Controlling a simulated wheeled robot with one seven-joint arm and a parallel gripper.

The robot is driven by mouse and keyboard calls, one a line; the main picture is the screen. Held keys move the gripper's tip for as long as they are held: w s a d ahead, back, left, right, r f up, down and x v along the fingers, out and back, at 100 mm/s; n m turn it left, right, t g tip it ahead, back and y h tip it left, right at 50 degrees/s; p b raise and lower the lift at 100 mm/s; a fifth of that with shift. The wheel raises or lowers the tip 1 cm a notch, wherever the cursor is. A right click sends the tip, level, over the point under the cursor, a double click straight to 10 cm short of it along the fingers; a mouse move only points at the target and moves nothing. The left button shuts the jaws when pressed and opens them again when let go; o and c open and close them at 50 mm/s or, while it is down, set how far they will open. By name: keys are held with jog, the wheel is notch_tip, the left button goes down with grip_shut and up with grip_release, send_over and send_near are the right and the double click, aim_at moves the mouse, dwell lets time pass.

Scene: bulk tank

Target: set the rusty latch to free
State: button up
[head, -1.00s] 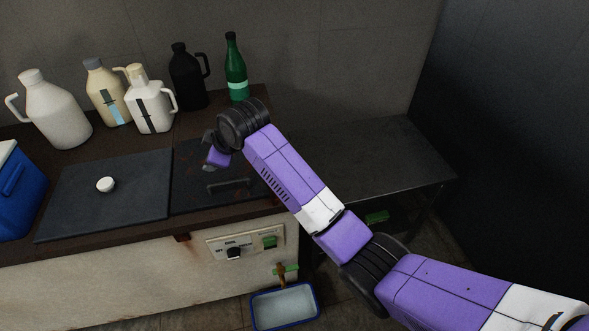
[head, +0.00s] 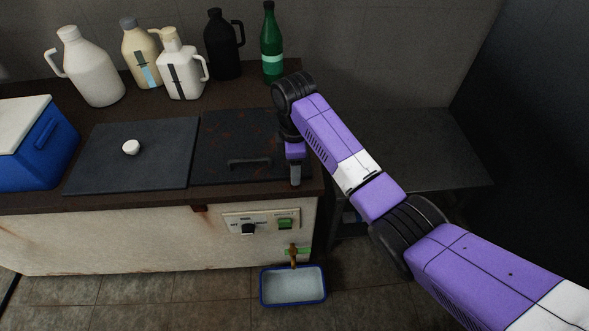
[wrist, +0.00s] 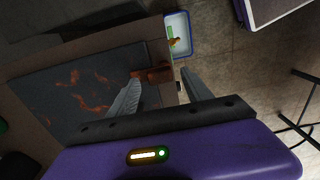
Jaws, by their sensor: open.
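A rusty brown latch (wrist: 154,74) shows in the wrist view at the front edge of the rust-patched dark lid (wrist: 80,95). My gripper (wrist: 160,77) is open, with one finger on each side of the latch; I cannot tell whether either touches it. In the head view my gripper (head: 295,180) points down at the front right corner of the lid (head: 225,135) and hides the latch. The latch's setting cannot be read.
A control panel (head: 262,222) and a tap (head: 293,256) are on the tank's front, above a blue-rimmed tray (head: 293,286). Jugs (head: 185,72) and a green bottle (head: 271,45) stand behind. A blue cooler (head: 45,150) is at left. A dark table (head: 420,150) stands right.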

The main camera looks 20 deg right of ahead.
jog(key=shift+f, duration=1)
jog(key=shift+c, duration=0.2)
grip_shut()
